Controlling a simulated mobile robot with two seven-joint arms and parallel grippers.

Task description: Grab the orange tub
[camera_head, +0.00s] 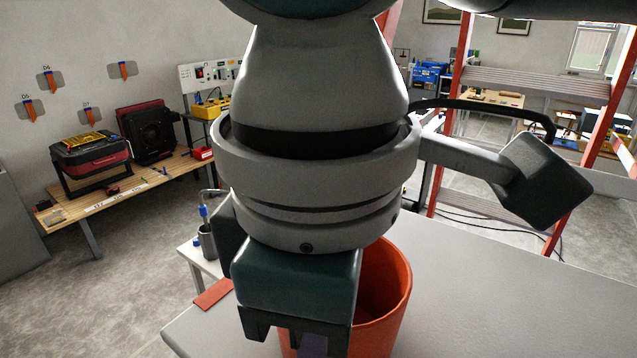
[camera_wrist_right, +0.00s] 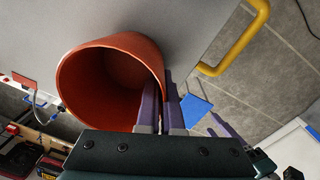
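The orange tub (camera_head: 388,290) is a round, open, empty-looking bucket at the left part of the grey table in the head view. My right arm hides much of its left side. In the right wrist view the tub (camera_wrist_right: 85,85) shows its open mouth. My right gripper (camera_wrist_right: 162,105) is at the tub's rim, with one purple finger over the opening and the other outside the wall. The fingers are close together and look shut on the wall. In the head view the right gripper (camera_head: 305,340) is partly cut off by the lower edge. My left gripper is not in view.
The grey table top (camera_head: 480,290) is clear right of the tub. A small red-orange flat piece (camera_head: 213,294) and a grey cup with tools (camera_head: 207,240) are to the left. A wooden bench (camera_head: 130,185) stands at the far left and an orange ladder (camera_head: 530,85) behind the table.

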